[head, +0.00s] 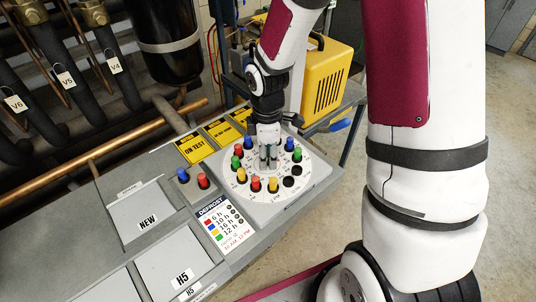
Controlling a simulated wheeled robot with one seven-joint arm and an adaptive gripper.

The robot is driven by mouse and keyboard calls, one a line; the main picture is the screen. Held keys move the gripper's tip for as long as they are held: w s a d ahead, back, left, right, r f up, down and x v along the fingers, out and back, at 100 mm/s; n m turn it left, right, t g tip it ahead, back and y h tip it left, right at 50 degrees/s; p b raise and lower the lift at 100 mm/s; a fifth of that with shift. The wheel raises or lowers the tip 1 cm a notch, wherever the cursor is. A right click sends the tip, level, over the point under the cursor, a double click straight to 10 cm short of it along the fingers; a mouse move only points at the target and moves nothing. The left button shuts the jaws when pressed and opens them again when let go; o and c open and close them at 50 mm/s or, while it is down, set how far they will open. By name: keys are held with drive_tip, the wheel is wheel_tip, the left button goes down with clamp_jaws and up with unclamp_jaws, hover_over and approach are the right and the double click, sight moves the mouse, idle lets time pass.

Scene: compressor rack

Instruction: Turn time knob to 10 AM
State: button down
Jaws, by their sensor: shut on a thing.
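The time knob's round white dial (306,191) lies on the sloping grey panel, ringed with red, blue, green and yellow pegs and dark empty holes. My gripper (268,164) points down at the middle of the dial and is shut on the central time knob. The knob is mostly hidden by the fingers, and its pointing direction cannot be told.
A blue peg (183,175) and a red peg (203,181) stand left of the dial. A DEFROST card (221,227) lies in front of it. Yellow ON-TEST tags (196,149) lie behind. A yellow machine (322,80) stands at the back. Copper pipe (130,142) runs along the left.

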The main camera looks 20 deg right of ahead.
drive_tip(key=m, duration=0.6)
drive_tip(key=shift+m+p, duration=0.3)
drive_tip(key=shift+p, duration=0.05)
idle(0.5)
drive_tip(key=c, duration=1.2)
unclamp_jaws()
drive_tip(key=shift+c, duration=0.2)
drive_tip(key=shift+r, duration=0.1)
wheel_tip(320, 180, up, 12)
